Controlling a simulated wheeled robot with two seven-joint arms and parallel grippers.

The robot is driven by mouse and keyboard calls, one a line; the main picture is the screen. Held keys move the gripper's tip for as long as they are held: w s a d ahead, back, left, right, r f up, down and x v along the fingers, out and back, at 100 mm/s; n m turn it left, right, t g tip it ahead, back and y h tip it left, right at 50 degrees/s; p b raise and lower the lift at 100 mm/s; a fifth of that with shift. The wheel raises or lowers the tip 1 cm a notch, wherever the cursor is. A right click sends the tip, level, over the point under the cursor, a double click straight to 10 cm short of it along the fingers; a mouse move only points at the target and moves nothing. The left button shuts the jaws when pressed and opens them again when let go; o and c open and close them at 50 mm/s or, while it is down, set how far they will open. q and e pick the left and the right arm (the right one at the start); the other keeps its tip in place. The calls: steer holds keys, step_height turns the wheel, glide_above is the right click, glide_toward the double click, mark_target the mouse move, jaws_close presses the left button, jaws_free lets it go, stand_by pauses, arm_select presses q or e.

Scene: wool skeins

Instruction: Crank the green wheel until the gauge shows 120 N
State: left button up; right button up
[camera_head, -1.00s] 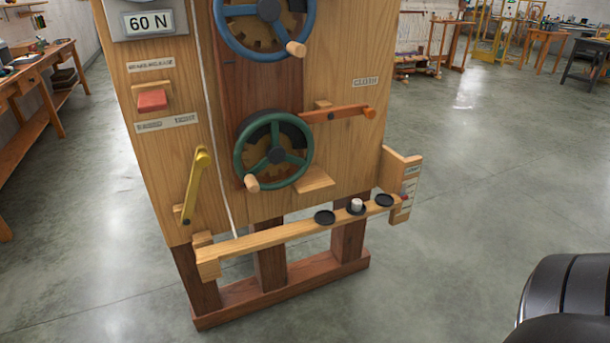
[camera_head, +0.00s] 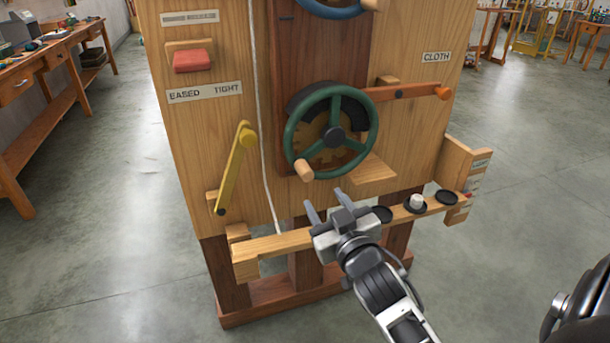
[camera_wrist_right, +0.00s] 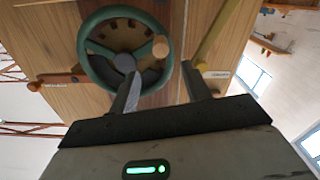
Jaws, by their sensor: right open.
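The green wheel (camera_head: 333,134) is on the front of the wooden stand, with a pale wooden crank knob (camera_head: 303,170) at its lower left. My right gripper (camera_head: 326,203) is open and empty, in front of the stand and below the wheel and knob. In the right wrist view the green wheel (camera_wrist_right: 124,63) and its knob (camera_wrist_right: 161,47) lie beyond the two spread fingers (camera_wrist_right: 160,72), apart from them. The gauge is out of view now. My left gripper is not in view.
An orange lever (camera_head: 405,92) is right of the wheel, a yellow lever (camera_head: 232,168) left. A red block (camera_head: 193,60) sits above an EASED/TIGHT label. A wooden beam (camera_head: 270,245) with black discs and a white piece (camera_head: 417,201) crosses below. A blue wheel (camera_head: 335,8) is above.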

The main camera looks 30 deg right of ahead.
mark_target(308, 177)
steer(key=x, duration=1.2)
steer(key=shift+w+b, duration=0.1)
steer(key=shift+b, duration=0.2)
jaws_close()
steer(key=shift+a, duration=0.1)
